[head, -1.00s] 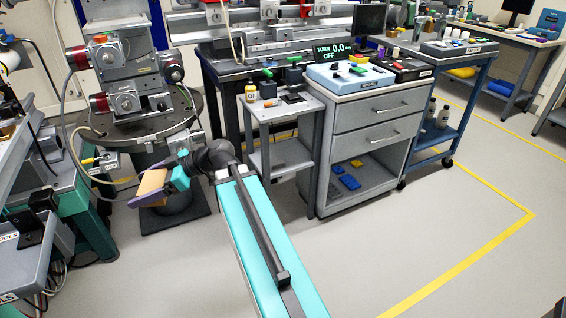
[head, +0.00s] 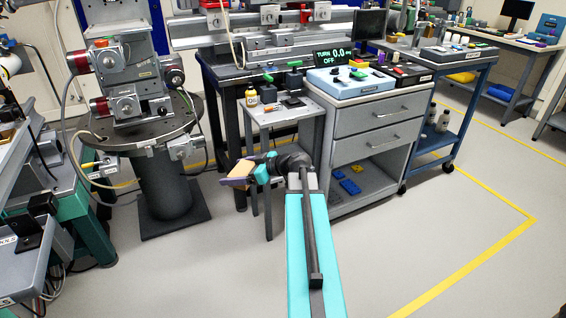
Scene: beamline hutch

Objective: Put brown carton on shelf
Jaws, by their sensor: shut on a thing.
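My gripper (head: 241,176) is in the middle of the head view, shut on the brown carton (head: 240,169). The carton is small and tan, tilted, and held in the air left of the small grey side stand. My gripper's dark fingers cover part of it. A grey drawer cabinet (head: 375,135) stands to the right, with an open lower shelf (head: 377,182) holding several blue and yellow pieces. The small grey stand (head: 285,113) has a top shelf with a yellow bottle and small items. My arm hides part of its lower shelf. Which shelf is the task's is not clear.
A round grey instrument stage (head: 150,140) on a thick pedestal stands at left, near the carton. A teal-framed bench (head: 90,215) with cables is at far left. A blue cart (head: 430,140) stands at right. Floor with yellow tape (head: 470,263) is clear at lower right.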

